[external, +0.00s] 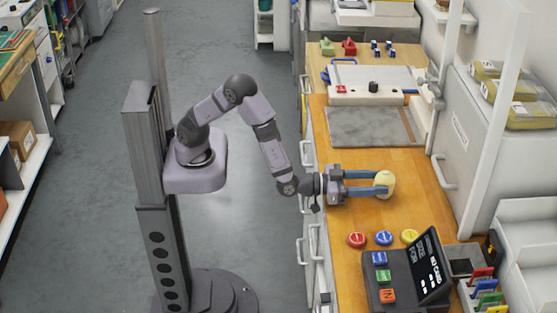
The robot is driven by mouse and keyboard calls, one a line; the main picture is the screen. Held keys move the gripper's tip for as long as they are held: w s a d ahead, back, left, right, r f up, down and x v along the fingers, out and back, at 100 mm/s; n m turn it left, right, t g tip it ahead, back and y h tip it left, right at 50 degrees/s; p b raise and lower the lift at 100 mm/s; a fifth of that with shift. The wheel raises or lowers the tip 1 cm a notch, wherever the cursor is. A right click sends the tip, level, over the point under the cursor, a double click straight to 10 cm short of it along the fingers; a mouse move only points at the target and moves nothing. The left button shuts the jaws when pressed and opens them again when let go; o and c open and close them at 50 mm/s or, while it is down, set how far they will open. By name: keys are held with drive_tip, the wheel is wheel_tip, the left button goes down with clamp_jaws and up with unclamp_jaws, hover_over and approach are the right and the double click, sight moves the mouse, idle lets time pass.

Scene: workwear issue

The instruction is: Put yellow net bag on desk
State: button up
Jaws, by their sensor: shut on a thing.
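My gripper (358,183) reaches over the wooden desk (345,215) from the left, with its two blue fingers pointing right. It is shut on a pale yellow rounded object (385,184) at the fingertips. I cannot make out a net weave on this object at this size. It is over the middle of the desk; I cannot tell whether it touches the top. Several yellow packs (530,113) lie on top of the grey cabinet at the right, apart from my gripper.
Red, blue and yellow round pieces (384,238) lie in front of the gripper. A dark card terminal (405,272) stands nearer the front. A grey mat (370,126) and white device (372,86) lie behind. Bare wood surrounds the held object. A grey cabinet (470,150) borders the desk's right.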

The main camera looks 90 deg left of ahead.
drive_tip(key=shift+f, duration=0.15)
drive_tip(key=o, duration=1.1)
drive_tip(key=shift+o, duration=0.2)
drive_tip(key=shift+r, duration=0.25)
drive_tip(key=shift+s+f, duration=0.1)
drive_tip(key=shift+s, duration=0.25)
drive_tip(key=s+b, duration=0.1)
drive_tip(key=s, duration=1)
drive_tip(key=shift+s+b, duration=0.15)
drive_tip(key=shift+b, duration=0.25)
